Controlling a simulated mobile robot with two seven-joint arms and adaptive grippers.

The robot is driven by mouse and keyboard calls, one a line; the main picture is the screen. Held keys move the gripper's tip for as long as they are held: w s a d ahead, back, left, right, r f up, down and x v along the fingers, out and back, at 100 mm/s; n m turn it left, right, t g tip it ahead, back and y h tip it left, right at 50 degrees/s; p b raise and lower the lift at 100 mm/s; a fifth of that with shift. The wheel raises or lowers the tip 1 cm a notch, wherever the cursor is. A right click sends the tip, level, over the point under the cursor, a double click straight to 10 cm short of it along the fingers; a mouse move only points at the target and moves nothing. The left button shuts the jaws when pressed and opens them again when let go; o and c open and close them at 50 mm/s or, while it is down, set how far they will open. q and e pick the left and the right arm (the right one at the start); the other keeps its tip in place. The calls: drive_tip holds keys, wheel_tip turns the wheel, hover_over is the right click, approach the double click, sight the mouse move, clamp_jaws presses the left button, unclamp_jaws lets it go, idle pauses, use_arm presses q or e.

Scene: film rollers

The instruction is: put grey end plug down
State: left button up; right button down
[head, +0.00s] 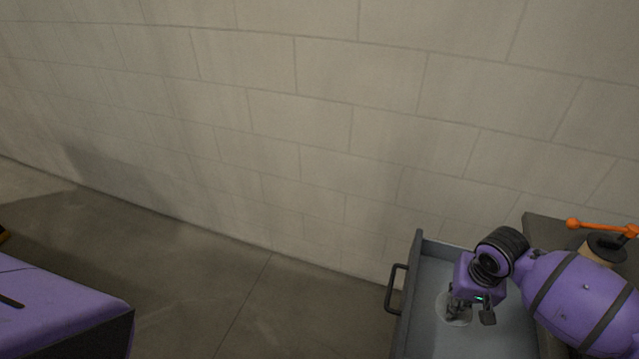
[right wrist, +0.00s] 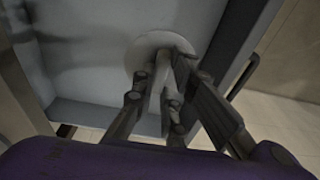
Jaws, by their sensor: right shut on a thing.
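The grey end plug is a pale round disc (head: 441,307) with a short stem. It is inside the open grey drawer (head: 436,262) in the head view, partly hidden by my right gripper (head: 470,309). In the right wrist view the plug's disc (right wrist: 150,46) lies beyond the fingertips, and the right gripper (right wrist: 172,85) is shut on its stem. The disc is over the drawer floor, close to it; I cannot tell whether it touches. My left gripper is not in view.
The drawer has a dark handle (head: 395,289) on its left side and raised walls around it. A dark bench top (head: 545,228) with an orange-handled crank (head: 601,228) stands at the right. The drawer floor around the plug looks clear. A block wall (head: 300,130) rises behind.

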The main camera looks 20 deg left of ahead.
drive_tip(key=w+f, duration=0.2)
drive_tip(key=f, duration=0.1)
drive_tip(key=w+d+f+b, duration=0.1)
drive_tip(key=shift+f, duration=0.4)
drive_tip(key=shift+w+f, duration=0.3)
drive_tip(key=shift+w, duration=0.15)
drive_tip(key=shift+w+d+f+b, duration=0.1)
drive_tip(key=shift+f+b, duration=0.1)
drive_tip(key=shift+f, duration=0.65)
drive_tip(key=shift+w+f+b, duration=0.1)
drive_tip(key=shift+f+b, duration=0.05)
drive_tip(key=shift+f, duration=0.65)
drive_tip(key=shift+f, duration=0.2)
drive_tip(key=c, duration=1.8)
unclamp_jaws()
drive_tip(key=shift+o, duration=0.2)
